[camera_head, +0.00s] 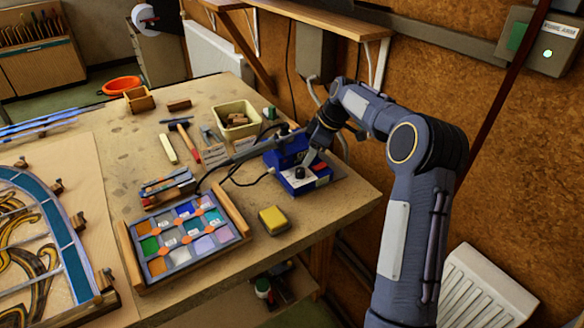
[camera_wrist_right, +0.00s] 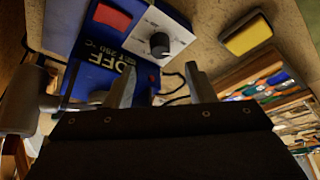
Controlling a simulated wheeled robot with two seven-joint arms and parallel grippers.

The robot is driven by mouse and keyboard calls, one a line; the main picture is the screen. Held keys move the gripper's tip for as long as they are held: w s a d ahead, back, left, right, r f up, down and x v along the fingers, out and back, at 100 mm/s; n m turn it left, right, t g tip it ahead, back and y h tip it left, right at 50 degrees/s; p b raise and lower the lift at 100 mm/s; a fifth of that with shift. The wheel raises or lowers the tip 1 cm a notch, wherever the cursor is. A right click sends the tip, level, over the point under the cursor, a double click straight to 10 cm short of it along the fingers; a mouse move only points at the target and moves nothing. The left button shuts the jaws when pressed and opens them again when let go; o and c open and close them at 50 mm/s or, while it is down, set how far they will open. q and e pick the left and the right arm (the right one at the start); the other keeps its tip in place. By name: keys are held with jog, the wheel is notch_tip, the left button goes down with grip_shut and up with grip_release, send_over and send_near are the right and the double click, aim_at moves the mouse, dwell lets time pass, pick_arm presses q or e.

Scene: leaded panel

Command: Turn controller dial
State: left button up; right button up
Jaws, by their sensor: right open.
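The blue controller (camera_head: 300,182) stands near the right edge of the workbench. Its black dial (camera_head: 299,172) sits on a pale front plate, and the dial also shows in the right wrist view (camera_wrist_right: 160,44). My left gripper is not in view.
A yellow sponge (camera_head: 273,219) lies in front of the controller. A wooden-sided tray of coloured glass (camera_head: 190,236) is to the left. A cream bin (camera_head: 237,118) stands behind. Cables run near the controller, and the wall is close on the right.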

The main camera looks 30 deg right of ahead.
aim_at(301, 170)
jog(key=p+x, duration=0.1)
jog(key=x, duration=0.6)
jog(key=shift+f, duration=0.2)
jog(key=c, duration=1)
